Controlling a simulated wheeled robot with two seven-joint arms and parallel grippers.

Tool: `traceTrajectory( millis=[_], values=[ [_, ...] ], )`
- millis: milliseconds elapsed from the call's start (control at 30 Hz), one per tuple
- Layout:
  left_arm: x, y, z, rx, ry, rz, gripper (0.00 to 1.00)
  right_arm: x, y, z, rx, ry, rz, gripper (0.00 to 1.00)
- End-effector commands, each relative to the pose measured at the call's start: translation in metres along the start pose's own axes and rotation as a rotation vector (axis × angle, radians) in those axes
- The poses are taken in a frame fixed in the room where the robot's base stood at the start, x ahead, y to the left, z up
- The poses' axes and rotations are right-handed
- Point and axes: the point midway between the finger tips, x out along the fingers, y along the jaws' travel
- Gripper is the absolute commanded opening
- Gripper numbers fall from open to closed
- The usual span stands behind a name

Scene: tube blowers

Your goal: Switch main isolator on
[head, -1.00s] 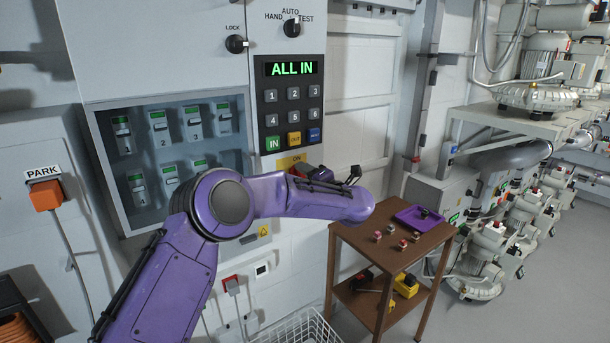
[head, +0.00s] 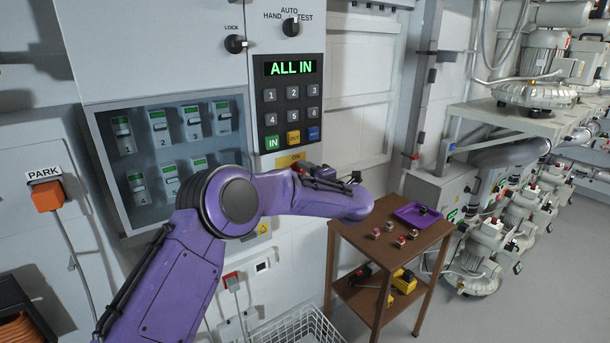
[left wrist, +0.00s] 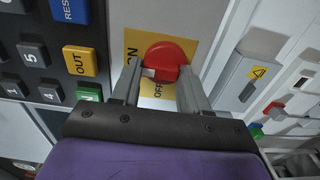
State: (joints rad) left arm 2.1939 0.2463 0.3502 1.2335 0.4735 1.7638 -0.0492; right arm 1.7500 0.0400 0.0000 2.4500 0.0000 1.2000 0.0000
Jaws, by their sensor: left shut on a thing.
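The main isolator is a red rotary handle (left wrist: 168,54) on a yellow plate (left wrist: 190,45) marked ON and OFF. In the left wrist view my left gripper (left wrist: 158,78) has its fingers on either side of the handle's near part and is shut on it. A small white mark shows on the handle by the left finger. In the head view the yellow plate (head: 290,160) shows its ON word under the keypad; my purple left arm hides most of the handle and the fingers. My right gripper is in neither view.
A keypad (head: 291,105) reading ALL IN is above the isolator, with breakers in a recessed box (head: 130,190) to its left. A brown trolley (head: 372,235) with a purple tray stands to the right. A white wire basket (head: 300,328) is below.

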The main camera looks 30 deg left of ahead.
Motion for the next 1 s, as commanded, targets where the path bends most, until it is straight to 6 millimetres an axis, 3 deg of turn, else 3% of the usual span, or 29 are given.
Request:
traceTrajectory(
  millis=[67,100,133,167,467,567,800,1000],
  values=[
    [-0.001,-0.001,0.000,0.004,-0.002,-0.001,0.14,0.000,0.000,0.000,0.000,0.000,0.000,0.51],
    [-0.001,-0.001,0.000,0.004,-0.002,-0.001,0.57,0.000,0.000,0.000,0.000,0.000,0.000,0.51],
    [-0.001,-0.001,0.000,0.004,-0.002,-0.001,0.67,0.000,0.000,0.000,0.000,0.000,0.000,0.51],
    [-0.001,-0.001,0.000,0.004,-0.002,-0.001,0.70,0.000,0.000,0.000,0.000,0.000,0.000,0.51],
    [-0.003,-0.001,0.000,0.001,-0.001,0.000,0.70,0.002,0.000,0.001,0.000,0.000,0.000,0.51],
    [-0.016,-0.003,0.001,0.001,-0.003,0.000,0.70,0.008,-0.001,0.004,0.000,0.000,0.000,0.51],
    [-0.074,-0.004,0.001,0.001,-0.005,0.002,0.70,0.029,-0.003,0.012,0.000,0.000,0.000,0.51],
    [-0.103,-0.002,0.001,0.003,-0.003,0.001,0.70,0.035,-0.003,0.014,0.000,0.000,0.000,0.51]
  ],
)
